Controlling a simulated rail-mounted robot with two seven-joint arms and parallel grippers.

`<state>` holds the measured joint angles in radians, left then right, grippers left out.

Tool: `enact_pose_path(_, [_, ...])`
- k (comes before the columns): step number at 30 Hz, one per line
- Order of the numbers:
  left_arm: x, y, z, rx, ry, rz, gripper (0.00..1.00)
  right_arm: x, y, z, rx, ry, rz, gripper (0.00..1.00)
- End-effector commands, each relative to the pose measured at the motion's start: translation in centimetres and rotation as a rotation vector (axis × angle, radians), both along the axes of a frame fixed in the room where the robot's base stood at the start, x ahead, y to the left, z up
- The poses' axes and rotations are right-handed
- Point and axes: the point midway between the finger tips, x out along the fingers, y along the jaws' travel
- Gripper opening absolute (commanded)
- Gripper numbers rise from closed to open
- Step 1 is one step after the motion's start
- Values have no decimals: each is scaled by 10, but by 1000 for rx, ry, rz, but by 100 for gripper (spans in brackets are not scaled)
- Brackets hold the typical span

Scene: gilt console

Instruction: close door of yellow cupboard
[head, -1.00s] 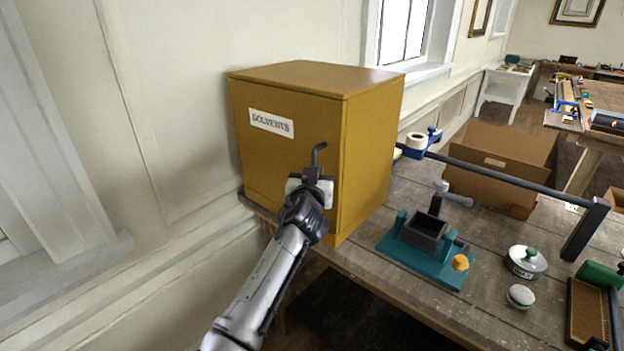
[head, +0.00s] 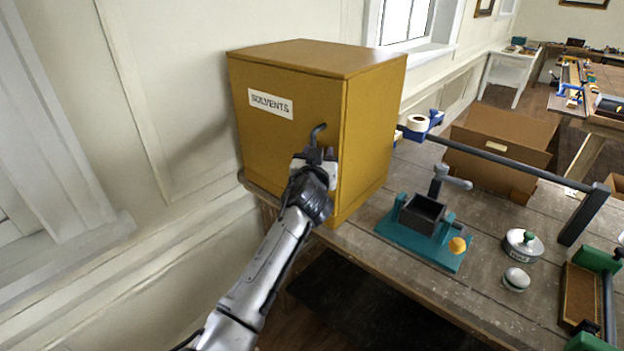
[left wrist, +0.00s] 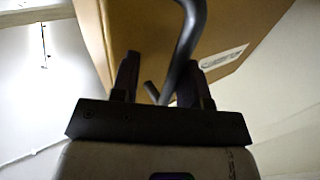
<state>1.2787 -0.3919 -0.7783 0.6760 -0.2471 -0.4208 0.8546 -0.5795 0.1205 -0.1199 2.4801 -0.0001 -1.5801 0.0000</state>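The yellow cupboard (head: 370,130) stands on the left end of the bench against the wall. Its front door (head: 265,145), labelled SOLVENTS, looks flush with the body, with no clear gap in the head view. A dark bent handle (head: 318,130) sticks out near the door's right edge. My left gripper (head: 315,158) is at the handle, in front of the door. In the left wrist view, the handle (left wrist: 185,50) passes between the two parted fingers of my left gripper (left wrist: 160,75); I cannot tell whether either finger touches it. My right gripper is not in view.
Right of the cupboard, the bench (head: 385,265) holds a teal vise-like tool (head: 425,230), a long dark bar (head: 500,158), round tins (head: 525,243) and a cardboard box (head: 490,165). The wall is close behind and left. Open floor lies in front of the bench.

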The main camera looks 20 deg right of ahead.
Motion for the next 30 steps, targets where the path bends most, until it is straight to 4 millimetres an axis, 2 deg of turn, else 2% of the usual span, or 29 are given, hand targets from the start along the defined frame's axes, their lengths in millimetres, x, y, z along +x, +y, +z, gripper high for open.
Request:
enact_pose_path(8, [-22,11,0,-2,1,-4,40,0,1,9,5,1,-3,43])
enact_pose_path(30, [-103,56,-3,1,5,-1,40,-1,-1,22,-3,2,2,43])
